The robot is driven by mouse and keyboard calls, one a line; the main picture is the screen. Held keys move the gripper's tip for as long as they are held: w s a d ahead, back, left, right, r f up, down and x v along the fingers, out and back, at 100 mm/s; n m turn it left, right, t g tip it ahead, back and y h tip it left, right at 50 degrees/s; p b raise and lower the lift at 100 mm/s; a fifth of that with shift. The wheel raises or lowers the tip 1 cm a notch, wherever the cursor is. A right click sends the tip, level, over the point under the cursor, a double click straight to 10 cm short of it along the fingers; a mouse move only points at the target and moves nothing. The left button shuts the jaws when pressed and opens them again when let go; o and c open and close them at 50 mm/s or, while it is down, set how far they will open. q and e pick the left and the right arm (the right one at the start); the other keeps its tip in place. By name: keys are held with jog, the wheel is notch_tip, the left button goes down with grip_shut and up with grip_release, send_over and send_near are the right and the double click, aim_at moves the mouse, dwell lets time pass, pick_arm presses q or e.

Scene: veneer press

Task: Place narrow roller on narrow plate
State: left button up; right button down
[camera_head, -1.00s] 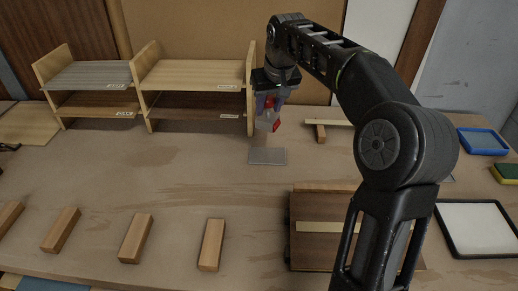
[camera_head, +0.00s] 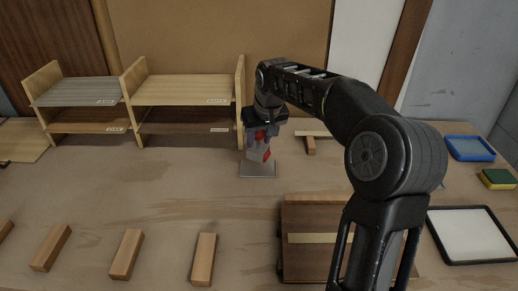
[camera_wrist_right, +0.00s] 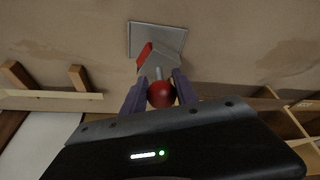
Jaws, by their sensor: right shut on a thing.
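The narrow roller (camera_head: 258,152) has red parts and a grey head. My right gripper (camera_head: 262,131) is shut on it and holds it with the head pointing down. The narrow plate (camera_head: 257,171) is a small flat grey rectangle on the table, just below the roller in the head view. In the right wrist view, the gripper (camera_wrist_right: 160,88) grips around the red knob of the roller (camera_wrist_right: 160,95). The roller's head overlaps the near edge of the plate (camera_wrist_right: 172,38) there. I cannot tell whether it touches the plate. My left gripper is not in view.
A wooden two-tier shelf (camera_head: 136,82) stands behind and left of the plate. A dark wooden board stack (camera_head: 310,215) lies at front right. Several wood blocks (camera_head: 126,254) line the front. A blue tray (camera_head: 469,148), a sponge (camera_head: 497,179) and a white-topped tray (camera_head: 472,235) are at right.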

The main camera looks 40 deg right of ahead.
aim_at(259, 149)
jog(key=shift+f, duration=1.85)
